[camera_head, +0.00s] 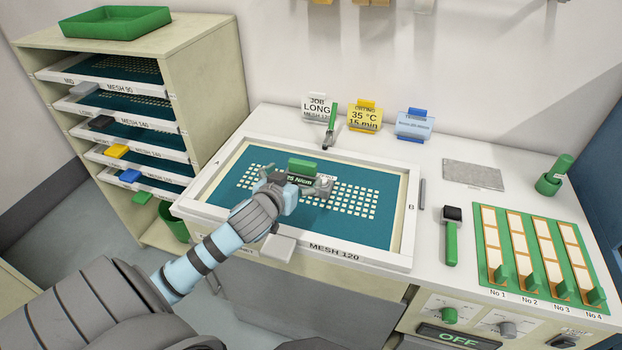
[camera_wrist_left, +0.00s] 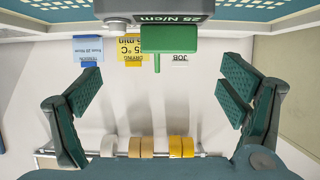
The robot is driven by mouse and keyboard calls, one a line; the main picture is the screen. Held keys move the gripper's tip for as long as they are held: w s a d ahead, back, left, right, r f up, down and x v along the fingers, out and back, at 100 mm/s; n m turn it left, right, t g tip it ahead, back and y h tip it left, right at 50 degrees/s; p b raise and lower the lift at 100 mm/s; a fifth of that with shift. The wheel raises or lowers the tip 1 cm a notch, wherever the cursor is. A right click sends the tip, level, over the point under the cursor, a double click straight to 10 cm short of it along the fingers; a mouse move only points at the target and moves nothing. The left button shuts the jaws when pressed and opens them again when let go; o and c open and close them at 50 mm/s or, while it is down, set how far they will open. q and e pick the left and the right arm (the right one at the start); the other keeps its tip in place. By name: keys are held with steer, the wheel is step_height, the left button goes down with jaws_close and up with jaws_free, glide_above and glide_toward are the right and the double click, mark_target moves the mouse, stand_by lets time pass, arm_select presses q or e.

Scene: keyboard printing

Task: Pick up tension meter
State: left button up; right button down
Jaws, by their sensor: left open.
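The tension meter (camera_head: 302,166) has a green top block and a dark display reading 25 N/cm. It stands on the teal mesh of the white-framed MESH 120 screen (camera_head: 348,251). My left gripper (camera_head: 296,184) is open just in front of the meter, partly covering its lower body. In the left wrist view, the meter's green block (camera_wrist_left: 170,38) and display show at the top centre. The open fingers of my left gripper (camera_wrist_left: 161,88) stand to either side, apart from it, with nothing between them. My right gripper is not seen.
A rack of mesh screens (camera_head: 225,85) stands at the left, with a green tray (camera_head: 117,22) on top. Sign cards (camera_head: 365,116) and a green-handled tool (camera_head: 331,118) are behind the screen. A green tool (camera_head: 451,240) and a green strip holder (camera_head: 512,285) lie right.

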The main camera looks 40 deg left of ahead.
mark_target(301, 166)
arm_select(q)
steer(key=shift+w+a+f, duration=0.4)
steer(key=shift+w+a, duration=0.05)
steer(key=shift+w, duration=0.2)
steer(key=shift+w+a+f, duration=0.35)
steer(key=shift+w+a, duration=0.05)
steer(key=shift+w, duration=0.2)
steer(key=b+x, duration=0.1)
steer(key=x, duration=0.5)
steer(key=shift+a+f, duration=0.1)
steer(key=shift+a, duration=0.15)
steer(key=shift+w+b, duration=0.2)
steer(key=shift+b, duration=0.1)
steer(key=shift+s, duration=0.1)
steer(key=shift+c, duration=0.4)
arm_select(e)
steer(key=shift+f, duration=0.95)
arm_select(q)
steer(key=c, duration=1.6)
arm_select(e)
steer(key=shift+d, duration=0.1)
